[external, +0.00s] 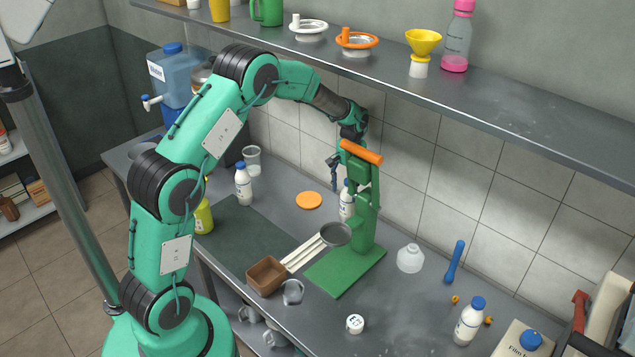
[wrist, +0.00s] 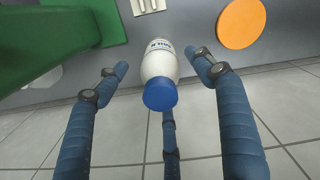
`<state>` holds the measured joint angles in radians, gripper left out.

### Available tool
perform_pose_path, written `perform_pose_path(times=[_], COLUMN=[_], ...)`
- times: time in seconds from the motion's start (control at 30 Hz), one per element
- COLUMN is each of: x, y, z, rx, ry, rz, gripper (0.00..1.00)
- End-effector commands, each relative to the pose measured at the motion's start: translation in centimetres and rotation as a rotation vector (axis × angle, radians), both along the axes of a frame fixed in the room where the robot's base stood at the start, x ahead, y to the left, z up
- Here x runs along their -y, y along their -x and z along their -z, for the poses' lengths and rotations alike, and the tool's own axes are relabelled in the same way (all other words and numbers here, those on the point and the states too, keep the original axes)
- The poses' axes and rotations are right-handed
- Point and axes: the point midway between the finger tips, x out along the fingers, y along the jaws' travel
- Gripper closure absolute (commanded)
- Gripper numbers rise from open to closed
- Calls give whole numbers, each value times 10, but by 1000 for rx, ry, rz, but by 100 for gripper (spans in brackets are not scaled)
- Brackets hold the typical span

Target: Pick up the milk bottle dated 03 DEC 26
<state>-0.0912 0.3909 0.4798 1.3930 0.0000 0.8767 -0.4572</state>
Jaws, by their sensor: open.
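A white milk bottle (external: 347,203) with a blue cap stands behind the green press, partly hidden by it. In the wrist view this bottle (wrist: 160,70) is between the spread blue fingers of my gripper (wrist: 160,62), with gaps on both sides. Part of its label shows, but no date can be read. My gripper (external: 340,172) is open above and around the bottle's top in the external view. Another milk bottle (external: 243,184) stands at the back left, and a third (external: 469,322) at the front right. Their dates are too small to read.
The green press (external: 365,205) with an orange handle stands close beside the gripper; it also fills the wrist view's left (wrist: 45,35). An orange disc (external: 308,200) lies left of the bottle. The tiled wall (external: 425,190) is close behind, and a shelf (external: 500,90) hangs above.

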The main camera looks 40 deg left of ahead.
Motion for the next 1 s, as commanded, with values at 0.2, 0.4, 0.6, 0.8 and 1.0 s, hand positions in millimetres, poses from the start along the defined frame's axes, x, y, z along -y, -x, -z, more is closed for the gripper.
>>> perform_pose_path(times=[0.2,0.4,0.6,0.8,1.0], x=[0,0,0,0,0], y=[1,1,1,1,1], z=[1,11,33,57,72], rx=[-1,-2,-4,-2,-2], ry=[1,0,0,0,0], rz=[0,0,0,0,0], gripper=[32,32,32,32,32])
